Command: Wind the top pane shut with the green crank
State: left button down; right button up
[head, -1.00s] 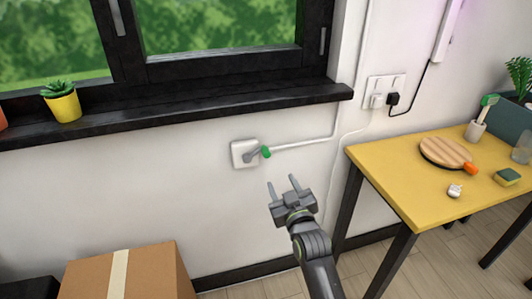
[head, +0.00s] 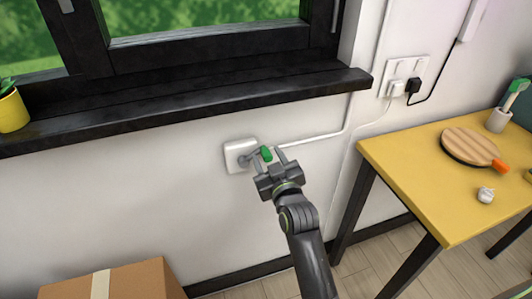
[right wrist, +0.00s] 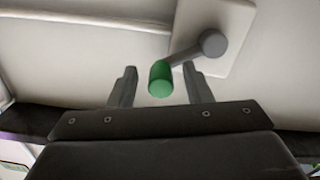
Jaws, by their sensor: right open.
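The green crank handle (head: 267,153) sticks out from a grey arm on a white wall plate (head: 236,157) below the window sill. My right gripper (head: 269,158) is open, with its fingers on either side of the green handle in the head view. In the right wrist view the green handle (right wrist: 161,80) shows between the two open fingertips (right wrist: 159,72), apart from both, nearer the left one. The grey crank arm (right wrist: 190,53) runs up to the right to its hub. Part of the window (head: 200,20) shows above; its top pane is out of view. My left gripper is not in view.
A black window sill (head: 180,114) juts out above the crank. A yellow table (head: 420,190) stands at right with a round wooden board (head: 470,147). A cardboard box (head: 130,283) is at lower left. A wall socket with plugs (head: 403,78) is at upper right.

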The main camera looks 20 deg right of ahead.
jog(key=shift+s, duration=0.1)
jog(key=shift+c, duration=0.9)
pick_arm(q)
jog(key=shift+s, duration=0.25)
pick_arm(e)
grip_shut()
jog(key=shift+r, duration=0.1)
